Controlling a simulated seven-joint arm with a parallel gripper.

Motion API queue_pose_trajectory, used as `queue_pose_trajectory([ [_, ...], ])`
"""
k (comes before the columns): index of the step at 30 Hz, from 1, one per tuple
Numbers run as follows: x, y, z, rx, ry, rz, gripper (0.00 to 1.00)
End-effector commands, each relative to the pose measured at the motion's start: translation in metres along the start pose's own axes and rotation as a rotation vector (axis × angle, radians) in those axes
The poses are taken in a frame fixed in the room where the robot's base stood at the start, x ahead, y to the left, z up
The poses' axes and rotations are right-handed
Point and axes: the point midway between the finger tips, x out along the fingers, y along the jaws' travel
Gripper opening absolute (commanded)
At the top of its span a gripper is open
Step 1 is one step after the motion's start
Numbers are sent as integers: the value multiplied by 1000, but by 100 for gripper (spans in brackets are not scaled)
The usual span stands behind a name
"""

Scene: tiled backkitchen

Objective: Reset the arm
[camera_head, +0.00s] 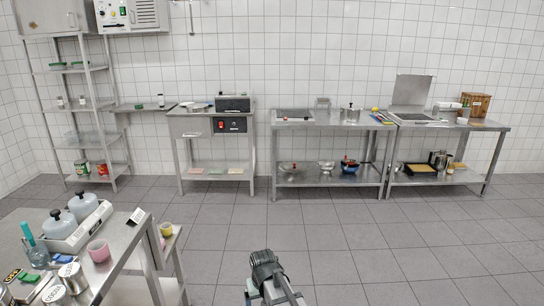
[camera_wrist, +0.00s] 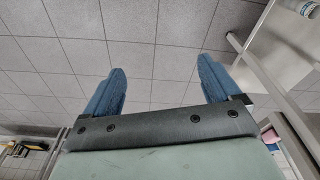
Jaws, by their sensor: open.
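In the wrist view my gripper (camera_wrist: 160,92) shows two blue fingers set wide apart. Nothing is between them; the grey tiled floor (camera_wrist: 150,50) lies behind. In the head view my arm (camera_head: 268,278) rises from the bottom edge, right of the near steel table. My fingers cannot be made out there. My gripper appears to touch nothing.
A steel table (camera_head: 128,238) at left holds a pink cup (camera_head: 98,250), a device with two domed lids (camera_head: 80,226) and several tins. Steel benches (camera_head: 330,123) stand along the back wall. A shelf rack (camera_head: 95,105) stands back left. The middle floor is clear.

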Motion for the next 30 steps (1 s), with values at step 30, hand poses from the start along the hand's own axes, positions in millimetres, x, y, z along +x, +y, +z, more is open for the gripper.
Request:
queue_pose_trajectory([
  [30, 117, 153, 208, 292, -219, -3, 90],
])
